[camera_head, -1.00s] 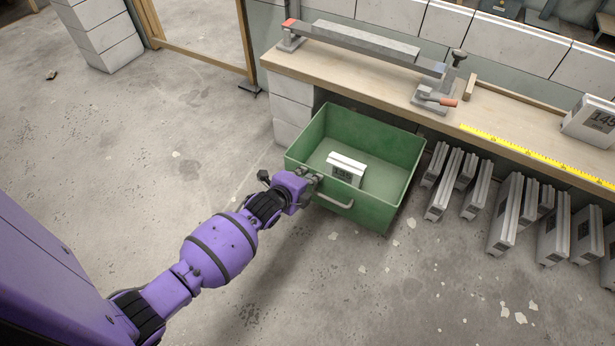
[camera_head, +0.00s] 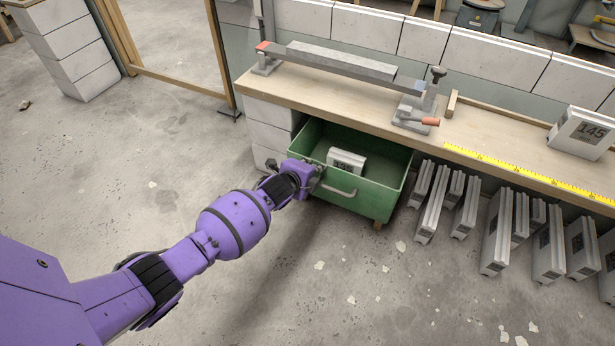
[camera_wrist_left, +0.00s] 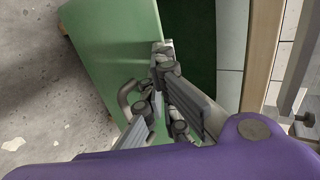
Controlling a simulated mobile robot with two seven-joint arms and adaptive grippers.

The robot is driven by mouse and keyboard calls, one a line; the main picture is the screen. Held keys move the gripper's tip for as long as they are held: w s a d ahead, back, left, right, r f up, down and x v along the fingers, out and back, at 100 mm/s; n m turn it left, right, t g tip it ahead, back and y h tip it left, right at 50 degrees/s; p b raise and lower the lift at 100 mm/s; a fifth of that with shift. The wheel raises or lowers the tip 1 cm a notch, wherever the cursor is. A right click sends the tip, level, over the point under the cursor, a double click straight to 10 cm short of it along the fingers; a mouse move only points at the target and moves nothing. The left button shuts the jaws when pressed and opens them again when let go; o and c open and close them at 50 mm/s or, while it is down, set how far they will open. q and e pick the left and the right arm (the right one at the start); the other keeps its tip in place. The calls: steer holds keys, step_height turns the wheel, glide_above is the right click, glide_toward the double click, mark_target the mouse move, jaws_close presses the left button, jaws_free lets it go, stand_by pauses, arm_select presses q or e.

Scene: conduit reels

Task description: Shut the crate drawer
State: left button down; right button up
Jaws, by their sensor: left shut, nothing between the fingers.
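The green crate drawer (camera_head: 372,198) sticks partly out from under the workbench, its back part beneath the bench top. A white block with a printed number (camera_head: 346,161) lies inside it. A grey handle (camera_head: 339,189) is on its front face. My left gripper (camera_head: 318,178) is at the left end of the drawer front, by the top rim. In the left wrist view the gripper (camera_wrist_left: 158,88) is shut and empty, its fingertips at the green front panel (camera_wrist_left: 112,42), with the handle (camera_wrist_left: 127,95) beside the fingers. Whether the tips touch the panel is hard to tell. My right gripper is not in view.
The wooden workbench (camera_head: 380,115) carries a long metal bar fixture (camera_head: 340,64), a clamp with a red handle, a yellow tape (camera_head: 530,178) and a white block marked 145 (camera_head: 582,132). Several white blocks stand on the floor right of the drawer.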

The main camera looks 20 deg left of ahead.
arm_select(q)
steer(key=w+b, duration=0.3)
steer(key=w, duration=0.4)
steer(key=shift+w+d+r, duration=0.2)
steer(key=shift+w+d, duration=0.05)
steer(key=shift+w, duration=0.15)
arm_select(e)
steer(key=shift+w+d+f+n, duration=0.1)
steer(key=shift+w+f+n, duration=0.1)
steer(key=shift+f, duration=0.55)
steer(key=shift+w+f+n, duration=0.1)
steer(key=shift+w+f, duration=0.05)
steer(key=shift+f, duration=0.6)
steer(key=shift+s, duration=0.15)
arm_select(q)
steer(key=s+p, duration=0.2)
steer(key=s, duration=0.1)
steer(key=s+p, duration=0.1)
steer(key=shift+s+a+r, duration=0.2)
steer(key=shift+s+r, duration=0.05)
steer(key=p+v, duration=0.4)
steer(key=v, duration=0.5)
steer(key=shift+s+f+p, duration=0.2)
steer(key=shift+s+p, duration=0.1)
steer(key=shift+p, duration=0.1)
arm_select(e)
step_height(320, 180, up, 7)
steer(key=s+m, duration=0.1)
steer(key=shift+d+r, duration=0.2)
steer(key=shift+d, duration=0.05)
